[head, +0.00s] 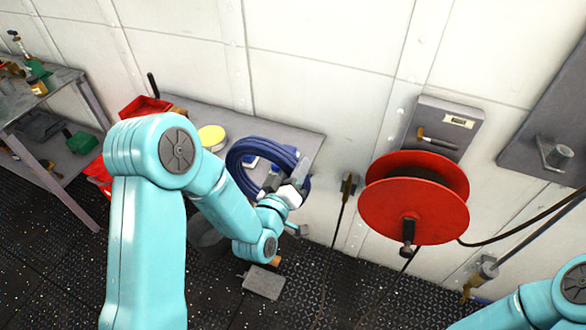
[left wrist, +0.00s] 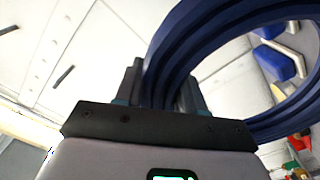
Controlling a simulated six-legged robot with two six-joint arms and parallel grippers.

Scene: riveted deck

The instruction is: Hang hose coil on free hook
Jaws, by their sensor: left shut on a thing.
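The hose coil (head: 236,165) is a dark blue ring of several turns, seen in front of the grey bench by the wall in the head view. My left gripper (head: 297,180) is shut on the right side of the coil. In the left wrist view the coil (left wrist: 215,30) passes between the fingers of my left gripper (left wrist: 163,85) and fills the upper right. A grey panel on the wall at far right carries a stubby peg (head: 557,155) with nothing on it; I cannot tell whether it is the hook. My right gripper is out of view.
A red reel (head: 390,205) sticks out from the wall, right of the coil. A dark cord hangs from a small wall fitting (head: 348,185) between them. The grey bench (head: 300,131) holds a yellow-topped tin (head: 211,135) and a red bin (head: 146,106). A cluttered table stands far left.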

